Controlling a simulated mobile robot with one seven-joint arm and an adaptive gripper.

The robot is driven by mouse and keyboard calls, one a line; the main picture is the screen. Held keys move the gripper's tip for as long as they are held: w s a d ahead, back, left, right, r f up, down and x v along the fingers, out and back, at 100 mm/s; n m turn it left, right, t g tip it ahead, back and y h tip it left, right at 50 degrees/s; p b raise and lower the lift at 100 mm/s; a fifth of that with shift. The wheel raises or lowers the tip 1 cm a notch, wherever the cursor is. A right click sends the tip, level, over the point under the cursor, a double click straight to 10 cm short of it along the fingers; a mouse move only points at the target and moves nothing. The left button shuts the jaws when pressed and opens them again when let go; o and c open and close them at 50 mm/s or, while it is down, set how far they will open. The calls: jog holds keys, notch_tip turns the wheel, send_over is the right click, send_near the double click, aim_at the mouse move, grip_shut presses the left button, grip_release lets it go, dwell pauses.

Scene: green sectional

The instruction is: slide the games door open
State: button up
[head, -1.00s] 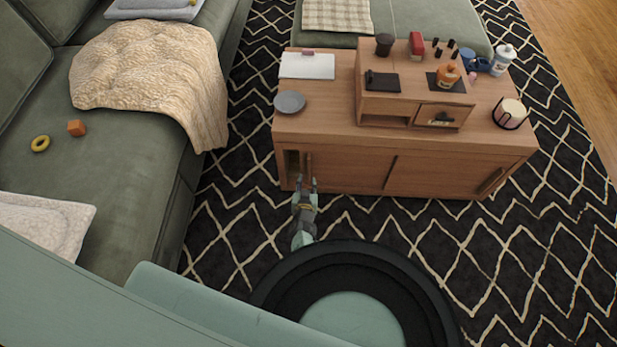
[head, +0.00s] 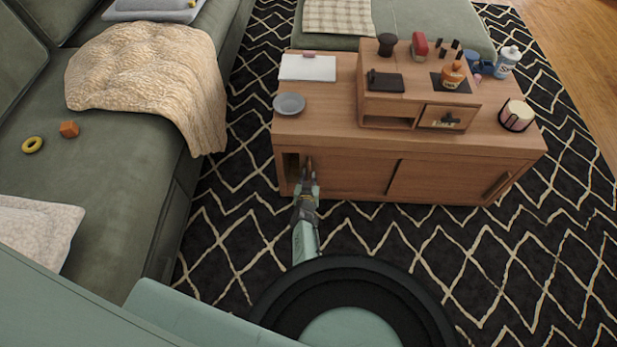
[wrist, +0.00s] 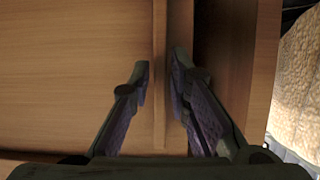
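The low wooden table (head: 330,140) has two sliding doors in its front. The left door (head: 350,176) stands slightly open, with a narrow dark gap (head: 291,168) at its left end. No label shows which door is the games door. My gripper (head: 307,178) is at this left door's upright bar handle, near the gap. In the wrist view the handle (wrist: 160,80) stands between my two fingers (wrist: 162,75). The fingers are apart, close to the bar on both sides, and do not look clamped on it. The dark gap (wrist: 218,60) lies right of them there.
The right door (head: 440,182) has a slanting handle (head: 497,185) at its far end. A grey dish (head: 289,103), bottles and a small drawer box (head: 415,110) stand on top. The green sofa (head: 110,190) is to the left. Patterned rug (head: 480,260) lies clear in front.

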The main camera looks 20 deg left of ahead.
grip_shut()
jog(key=shift+d, duration=0.1)
dwell(0.6)
